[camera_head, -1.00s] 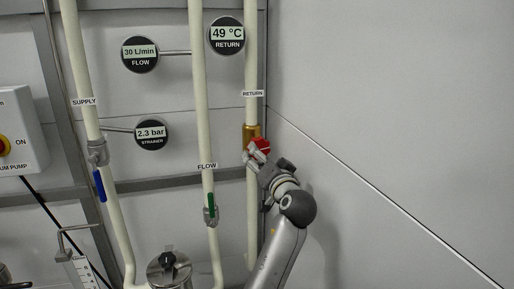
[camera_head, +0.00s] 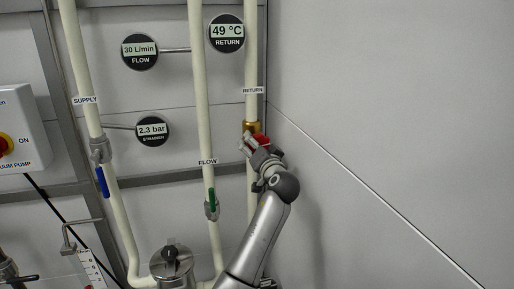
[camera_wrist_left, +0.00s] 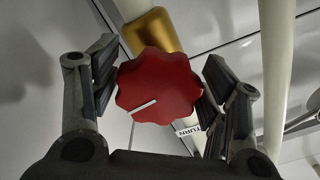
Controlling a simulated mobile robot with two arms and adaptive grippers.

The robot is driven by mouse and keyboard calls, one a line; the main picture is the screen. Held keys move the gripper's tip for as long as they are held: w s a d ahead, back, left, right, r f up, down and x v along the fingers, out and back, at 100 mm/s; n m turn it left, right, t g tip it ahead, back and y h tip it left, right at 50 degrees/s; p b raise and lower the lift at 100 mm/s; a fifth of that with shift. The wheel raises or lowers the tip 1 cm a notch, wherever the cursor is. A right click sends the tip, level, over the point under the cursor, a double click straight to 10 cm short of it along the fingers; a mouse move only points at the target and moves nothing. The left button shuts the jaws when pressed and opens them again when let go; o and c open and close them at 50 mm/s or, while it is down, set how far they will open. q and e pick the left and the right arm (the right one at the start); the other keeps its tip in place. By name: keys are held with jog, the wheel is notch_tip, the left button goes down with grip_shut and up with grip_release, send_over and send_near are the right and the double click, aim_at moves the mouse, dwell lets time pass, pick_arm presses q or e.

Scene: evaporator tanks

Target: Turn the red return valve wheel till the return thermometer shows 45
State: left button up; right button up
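The red return valve wheel (camera_head: 263,139) sits on a brass valve body (camera_head: 250,127) on the RETURN pipe. In the left wrist view the lobed wheel (camera_wrist_left: 159,86) lies between my left gripper's fingers (camera_wrist_left: 160,88), its white mark pointing lower left. The fingers are spread wide, one on each side of the wheel; the left pad looks very close to its rim and a thin gap shows at the right. In the head view my left gripper (camera_head: 256,147) partly covers the wheel. The return thermometer (camera_head: 227,33) reads 49 °C. My right gripper is not in view.
The flow gauge (camera_head: 140,52) reads 30 L/min and the strainer gauge (camera_head: 152,131) 2.3 bar. The FLOW pipe (camera_head: 202,110), with a green-handled valve (camera_head: 212,203), runs left of the return pipe. A blue handle (camera_head: 102,182) is on the supply pipe. A bare wall (camera_head: 400,120) is at right.

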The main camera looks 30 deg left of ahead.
pick_arm(q)
jog(key=c, duration=0.6)
jog(key=shift+m, duration=0.8)
jog(key=o, duration=1)
jog(key=shift+o, duration=0.2)
jog(key=v, duration=1.2)
